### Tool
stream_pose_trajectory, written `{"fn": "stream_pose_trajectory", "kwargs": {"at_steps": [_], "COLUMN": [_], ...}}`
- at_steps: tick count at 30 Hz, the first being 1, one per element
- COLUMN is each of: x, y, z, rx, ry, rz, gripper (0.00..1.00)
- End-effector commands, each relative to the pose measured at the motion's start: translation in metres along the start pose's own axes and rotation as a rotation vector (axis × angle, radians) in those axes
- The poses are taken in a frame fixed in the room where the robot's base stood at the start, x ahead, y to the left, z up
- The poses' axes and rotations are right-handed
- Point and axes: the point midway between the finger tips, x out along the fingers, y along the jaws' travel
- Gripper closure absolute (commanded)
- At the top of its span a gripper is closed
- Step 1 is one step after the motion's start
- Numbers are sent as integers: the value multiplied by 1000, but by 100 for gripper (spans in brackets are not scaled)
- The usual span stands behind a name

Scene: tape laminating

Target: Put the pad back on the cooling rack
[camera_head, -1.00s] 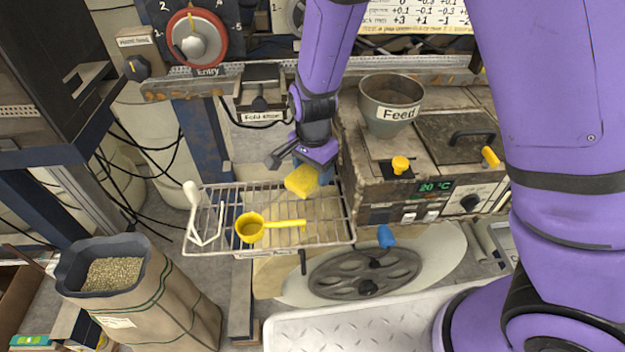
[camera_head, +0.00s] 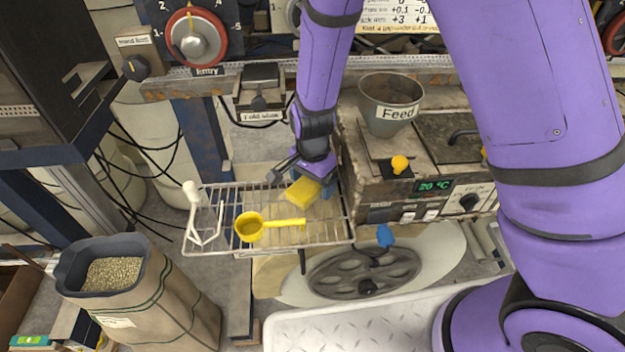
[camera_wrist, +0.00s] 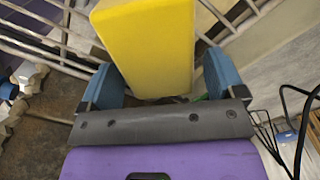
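The yellow pad (camera_head: 303,192) is a block at the rear right of the wire cooling rack (camera_head: 345,238), low over its bars. I cannot tell whether it touches them. My gripper (camera_head: 312,180) points down at the pad from behind. In the wrist view the pad (camera_wrist: 150,45) sits between the two blue fingertips of my gripper (camera_wrist: 163,82). The pad's underside is hidden.
A yellow scoop (camera_head: 250,227) lies on the rack, left of the pad. The machine with the feed hopper (camera_head: 390,105) is close on the right. A sack of pellets (camera_head: 135,300) stands front left.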

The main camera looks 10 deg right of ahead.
Motion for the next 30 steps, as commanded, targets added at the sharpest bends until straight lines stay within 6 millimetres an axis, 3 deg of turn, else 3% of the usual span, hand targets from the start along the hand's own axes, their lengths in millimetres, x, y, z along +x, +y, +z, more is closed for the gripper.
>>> {"fn": "stream_pose_trajectory", "kwargs": {"at_steps": [8, 21, 30], "x": [-10, -90, -121], "y": [-1, -1, 0], "z": [0, 1, 0], "rx": [0, -2, 0], "ry": [1, 0, 0], "rz": [-3, -4, -2], "gripper": [12, 12, 12]}}
